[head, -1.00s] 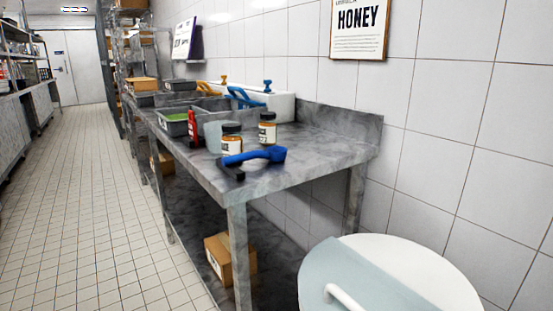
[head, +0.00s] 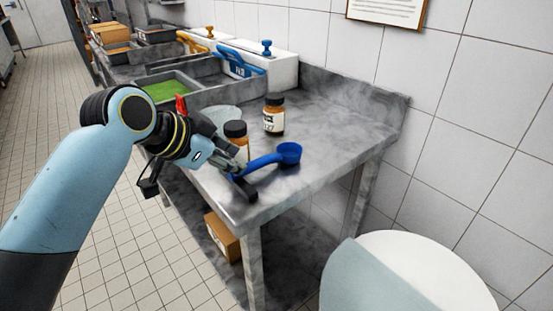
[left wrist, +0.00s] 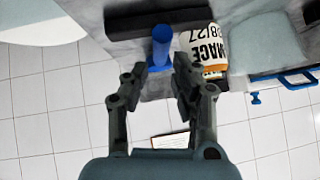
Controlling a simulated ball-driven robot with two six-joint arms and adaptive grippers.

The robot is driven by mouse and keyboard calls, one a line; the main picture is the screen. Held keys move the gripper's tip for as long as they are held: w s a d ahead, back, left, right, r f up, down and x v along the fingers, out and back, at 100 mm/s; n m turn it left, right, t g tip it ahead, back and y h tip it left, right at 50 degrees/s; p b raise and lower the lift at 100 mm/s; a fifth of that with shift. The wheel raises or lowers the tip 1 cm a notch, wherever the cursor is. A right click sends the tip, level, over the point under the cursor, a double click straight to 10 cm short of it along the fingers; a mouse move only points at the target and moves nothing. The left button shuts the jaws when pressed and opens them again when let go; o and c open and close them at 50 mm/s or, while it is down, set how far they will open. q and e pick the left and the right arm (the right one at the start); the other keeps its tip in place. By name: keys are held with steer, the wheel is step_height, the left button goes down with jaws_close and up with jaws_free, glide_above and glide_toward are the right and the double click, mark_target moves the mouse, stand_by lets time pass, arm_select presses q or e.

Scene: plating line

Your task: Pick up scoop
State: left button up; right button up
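The blue scoop (head: 265,161) lies near the front corner of the grey table, its cup (head: 289,152) toward the right and its handle toward my left gripper (head: 236,167). A black bar (head: 246,190) lies at the handle end. In the left wrist view, the blue handle (left wrist: 161,46) lies between the two fingertips of my left gripper (left wrist: 160,68). The fingers are spread, with gaps showing on both sides of the handle. In the head view, my gripper hides part of the handle end. My right gripper is in neither view now.
An orange-brown jar (head: 236,138) stands close beside my gripper, with another jar (head: 273,114) behind it. Trays and a white container (head: 262,66) stand farther back on the grey table (head: 335,128). A white round lid (head: 440,265) is at the lower right.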

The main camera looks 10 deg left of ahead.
mark_target(247, 165)
arm_select(q)
steer(key=x, duration=0.6)
steer(key=shift+a, duration=0.1)
jaws_close()
